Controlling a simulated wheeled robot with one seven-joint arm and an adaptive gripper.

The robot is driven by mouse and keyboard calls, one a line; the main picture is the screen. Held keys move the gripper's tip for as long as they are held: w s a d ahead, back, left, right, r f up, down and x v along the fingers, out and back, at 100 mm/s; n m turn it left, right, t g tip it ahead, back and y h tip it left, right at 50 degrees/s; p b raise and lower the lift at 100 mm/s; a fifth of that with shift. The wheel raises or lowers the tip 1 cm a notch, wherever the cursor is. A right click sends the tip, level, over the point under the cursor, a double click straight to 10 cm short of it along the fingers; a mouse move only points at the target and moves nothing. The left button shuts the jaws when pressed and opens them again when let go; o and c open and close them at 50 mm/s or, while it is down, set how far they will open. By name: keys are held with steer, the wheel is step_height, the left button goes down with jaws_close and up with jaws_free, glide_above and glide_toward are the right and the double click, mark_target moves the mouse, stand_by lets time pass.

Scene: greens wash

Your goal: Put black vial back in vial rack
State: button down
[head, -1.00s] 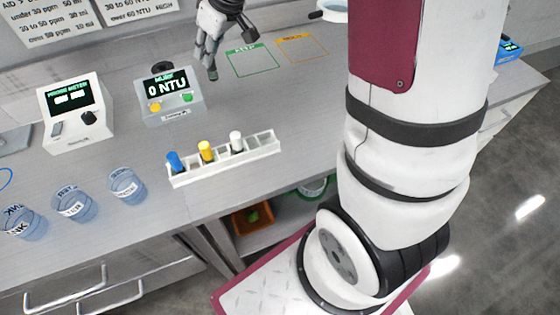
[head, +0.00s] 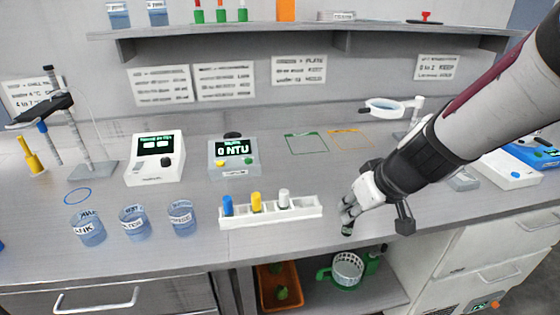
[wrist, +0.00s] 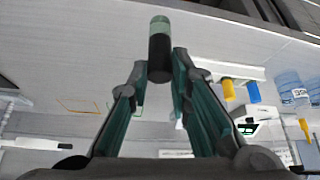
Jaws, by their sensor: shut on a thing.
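My gripper (head: 350,208) is shut on the black vial (head: 346,230), right of the rack and near the counter's front edge. In the wrist view, the black vial (wrist: 159,50) is between the fingertips, with its black part nearest the fingers and a greenish clear part beyond. The white vial rack (head: 270,220) stands on the counter. It holds a blue vial (head: 227,206), a yellow vial (head: 256,202) and a white-capped vial (head: 284,198); slots at its right end look empty. The vial is apart from the rack.
The meter reading 0 NTU (head: 234,156) and another meter (head: 155,158) stand behind the rack. Several labelled beakers (head: 134,222) are to its left. A magnifier lamp (head: 385,106) is behind my arm. The counter between rack and gripper is clear.

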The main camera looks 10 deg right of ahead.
steer(key=w+a+f, duration=0.1)
steer(key=w, duration=0.3)
steer(key=w+a+f+p, duration=0.1)
steer(key=w+f, duration=0.1)
steer(key=w, duration=0.3)
steer(key=w+a+f+p, duration=0.1)
steer(key=w+a, duration=0.1)
steer(key=w, duration=0.3)
steer(key=shift+w+f, duration=0.2)
steer(key=shift+f, duration=0.15)
steer(key=shift+s+a+f, duration=0.1)
steer(key=shift+f, duration=0.15)
steer(key=c, duration=1.5)
jaws_free()
steer(key=shift+o, duration=0.2)
